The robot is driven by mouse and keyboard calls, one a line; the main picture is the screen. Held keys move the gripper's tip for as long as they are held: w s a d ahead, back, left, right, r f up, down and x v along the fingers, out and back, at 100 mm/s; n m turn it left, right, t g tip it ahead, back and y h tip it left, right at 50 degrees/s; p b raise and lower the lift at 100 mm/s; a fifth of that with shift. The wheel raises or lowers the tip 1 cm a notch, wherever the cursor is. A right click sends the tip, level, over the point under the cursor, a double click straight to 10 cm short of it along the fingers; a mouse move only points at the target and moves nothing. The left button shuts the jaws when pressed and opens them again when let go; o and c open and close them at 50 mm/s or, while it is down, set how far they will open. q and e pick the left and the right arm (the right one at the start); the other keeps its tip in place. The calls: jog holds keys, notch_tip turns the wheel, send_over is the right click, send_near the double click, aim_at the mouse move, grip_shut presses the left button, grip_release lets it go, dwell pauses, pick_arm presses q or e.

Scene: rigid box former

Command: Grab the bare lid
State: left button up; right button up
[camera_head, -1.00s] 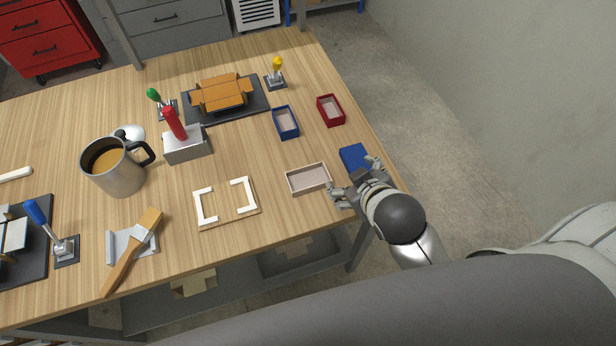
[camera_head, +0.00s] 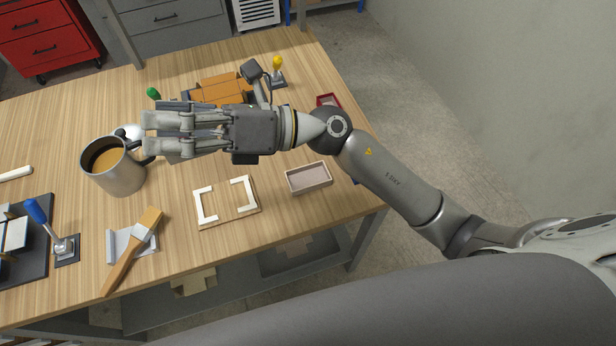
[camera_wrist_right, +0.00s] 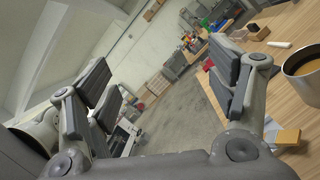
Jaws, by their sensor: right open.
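The bare lid, seemingly the uncovered beige open tray (camera_head: 308,178), lies on the table near the front right edge. My right gripper (camera_head: 152,133) is raised above the table, up and left of the tray, with its fingers pointing left toward the mug. In the right wrist view the fingers (camera_wrist_right: 165,88) stand wide apart with nothing between them. My left gripper is not in view.
A steel mug (camera_head: 118,172) with brown liquid stands left of the gripper. A white-cornered frame (camera_head: 228,222) and a brush (camera_head: 135,250) lie in front. My right arm hides the blue tray and most of the red tray (camera_head: 328,100); a blue piece (camera_head: 355,181) peeks out below it.

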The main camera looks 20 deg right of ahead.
notch_tip(320, 180, down, 7)
jog(key=s+a+n+g+h, duration=0.1)
jog(key=s+n+g+h, duration=0.1)
jog(key=n+g+h, duration=0.3)
jog(key=n+t+h+p, duration=0.2)
jog(key=n+h, duration=0.3)
jog(key=h, duration=1.1)
send_over(308, 180)
notch_tip(308, 180, down, 19)
jog(key=shift+w+f, duration=0.1)
notch_tip(308, 180, down, 5)
jog(key=shift+r+p, duration=0.2)
jog(key=shift+p, duration=0.75)
jog(key=shift+f, duration=0.3)
jog(key=shift+c, duration=0.4)
jog(key=c, duration=0.9)
